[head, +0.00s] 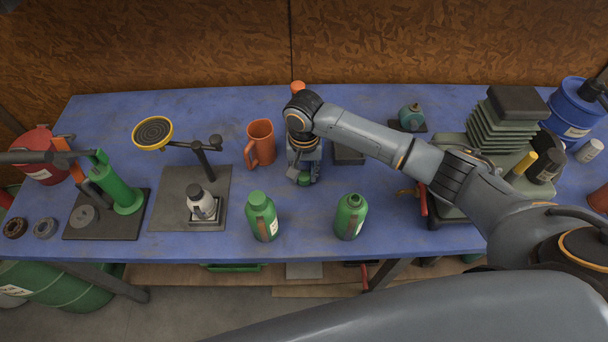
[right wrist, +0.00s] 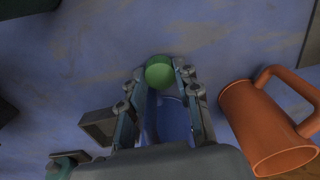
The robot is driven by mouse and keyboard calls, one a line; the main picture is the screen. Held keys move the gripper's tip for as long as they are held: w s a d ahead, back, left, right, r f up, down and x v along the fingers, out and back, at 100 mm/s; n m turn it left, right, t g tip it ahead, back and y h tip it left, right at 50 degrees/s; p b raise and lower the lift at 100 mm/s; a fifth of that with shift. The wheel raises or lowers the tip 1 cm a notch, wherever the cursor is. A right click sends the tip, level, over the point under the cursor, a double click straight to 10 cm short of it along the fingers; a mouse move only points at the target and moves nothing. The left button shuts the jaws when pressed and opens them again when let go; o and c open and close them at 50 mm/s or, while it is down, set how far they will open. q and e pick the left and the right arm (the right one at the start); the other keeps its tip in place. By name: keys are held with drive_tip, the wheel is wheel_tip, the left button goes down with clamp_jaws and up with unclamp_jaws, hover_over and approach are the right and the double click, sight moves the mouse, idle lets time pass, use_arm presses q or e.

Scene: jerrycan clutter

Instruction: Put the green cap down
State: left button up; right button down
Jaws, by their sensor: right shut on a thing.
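The green cap (right wrist: 159,72) is between the fingertips of my right gripper (right wrist: 162,80) in the right wrist view. In the head view the right gripper (head: 304,174) points down over the middle of the blue table (head: 300,233), shut on the green cap (head: 304,179). I cannot tell whether the cap touches the table. Two green jerrycans stand near the front edge: one on the left (head: 263,218) and one on the right (head: 350,217), on either side of the gripper. My left gripper is not in view.
An orange mug (head: 261,142) stands close left of the gripper; it also shows in the right wrist view (right wrist: 262,124). The table between the two jerrycans is clear.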

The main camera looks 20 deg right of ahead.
sight(304, 176)
drive_tip(key=shift+f, duration=1)
drive_tip(key=shift+f, duration=0.1)
drive_tip(key=c, duration=1)
unclamp_jaws()
drive_tip(key=shift+o, duration=0.2)
wheel_tip(304, 176, up, 12)
drive_tip(key=b, duration=0.1)
